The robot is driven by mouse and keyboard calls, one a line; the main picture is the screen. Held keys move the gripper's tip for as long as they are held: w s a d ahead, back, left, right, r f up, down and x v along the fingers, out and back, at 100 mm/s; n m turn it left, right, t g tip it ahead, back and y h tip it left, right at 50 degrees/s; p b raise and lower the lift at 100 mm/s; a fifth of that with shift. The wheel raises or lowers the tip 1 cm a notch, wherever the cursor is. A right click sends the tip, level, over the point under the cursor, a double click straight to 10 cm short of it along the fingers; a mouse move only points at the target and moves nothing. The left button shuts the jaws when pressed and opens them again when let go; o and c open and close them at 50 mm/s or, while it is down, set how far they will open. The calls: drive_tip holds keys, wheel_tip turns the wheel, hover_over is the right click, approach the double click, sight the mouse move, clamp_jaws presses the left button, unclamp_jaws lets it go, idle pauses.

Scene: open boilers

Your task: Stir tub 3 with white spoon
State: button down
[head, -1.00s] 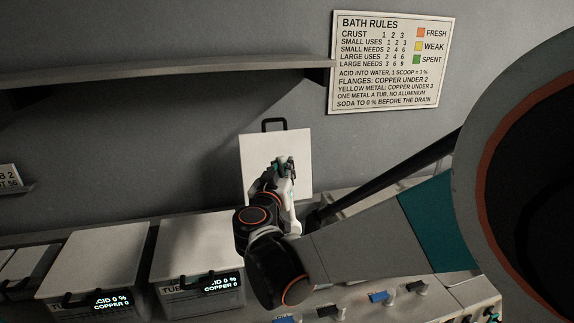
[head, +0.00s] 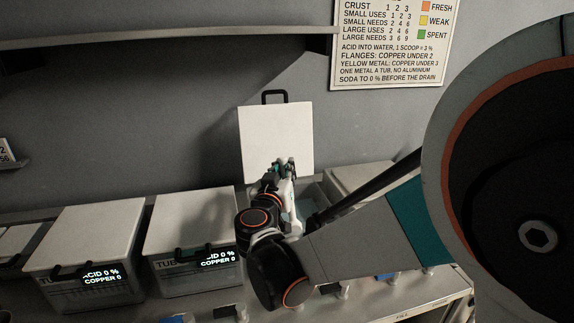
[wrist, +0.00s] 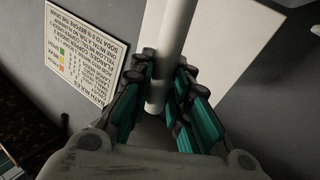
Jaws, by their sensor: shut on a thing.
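My gripper (head: 284,168) is in front of the raised white lid (head: 268,138) of an open tub (head: 308,205). In the wrist view my gripper (wrist: 166,82) is shut on a white rod (wrist: 172,45), which looks like the white spoon's handle. The spoon's far end is out of sight. The open tub's number is hidden behind my arm, so I cannot tell from a label that it is tub 3. Whether the spoon reaches into the tub cannot be seen.
Two closed tubs (head: 90,240) and (head: 190,228) to the left read acid 0 % and copper 0. Another closed tub (head: 358,178) stands to the right. A shelf (head: 170,36) and a rules sign (head: 390,45) are on the wall above.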

drive_tip(key=shift+f+b, duration=1.35)
drive_tip(key=shift+f, duration=0.65)
drive_tip(key=shift+s, duration=0.2)
